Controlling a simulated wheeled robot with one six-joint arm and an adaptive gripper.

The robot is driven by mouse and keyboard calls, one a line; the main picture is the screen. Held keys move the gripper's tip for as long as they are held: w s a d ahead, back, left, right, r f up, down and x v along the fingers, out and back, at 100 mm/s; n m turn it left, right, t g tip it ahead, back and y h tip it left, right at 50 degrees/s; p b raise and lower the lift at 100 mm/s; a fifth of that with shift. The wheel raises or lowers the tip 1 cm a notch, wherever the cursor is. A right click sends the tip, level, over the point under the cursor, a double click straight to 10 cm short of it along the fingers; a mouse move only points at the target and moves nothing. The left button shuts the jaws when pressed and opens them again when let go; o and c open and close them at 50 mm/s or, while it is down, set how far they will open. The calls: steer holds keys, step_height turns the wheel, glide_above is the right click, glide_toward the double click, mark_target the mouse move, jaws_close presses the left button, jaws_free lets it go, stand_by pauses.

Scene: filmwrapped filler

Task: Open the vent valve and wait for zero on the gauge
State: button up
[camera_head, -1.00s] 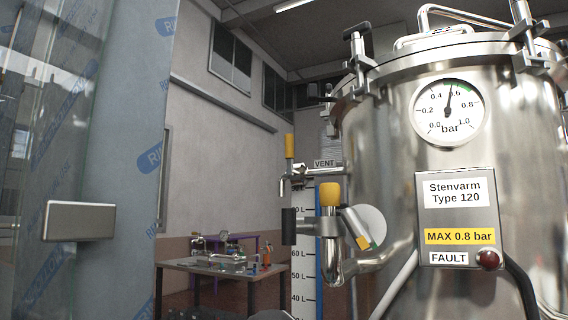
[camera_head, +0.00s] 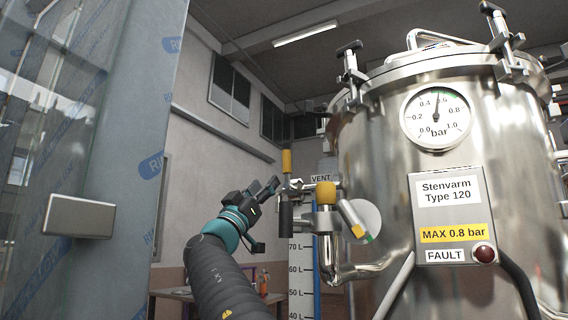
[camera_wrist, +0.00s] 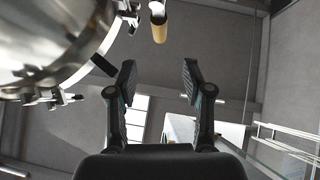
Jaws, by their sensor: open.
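The vent valve has a yellow lever (camera_head: 287,161) that stands upright beside the VENT label (camera_head: 321,178), left of the steel vessel. The wrist view shows the lever (camera_wrist: 159,28) at the top, beyond the fingertips. The round gauge (camera_head: 436,116) on the vessel has its needle pointing nearly straight up, between 0.4 and 0.6 bar.
A yellow-capped fitting (camera_head: 326,193) on a bent pipe stands right of the valve, close to my gripper. The vessel (camera_head: 385,195) fills the right side. A film-wrapped panel (camera_head: 110,150) with a metal block (camera_head: 78,216) stands at left. A table (camera_head: 172,294) is behind my arm.

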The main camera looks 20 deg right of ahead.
mark_target(284, 160)
steer(key=p+x, duration=0.8)
steer(key=x, duration=0.4)
steer(key=shift+a+r, duration=0.1)
steer(key=shift+r, duration=0.15)
steer(key=shift+p+x, duration=0.6)
steer(key=shift+x, duration=0.15)
steer(key=shift+f, duration=0.1)
steer(key=shift+c, duration=0.3)
jaws_close()
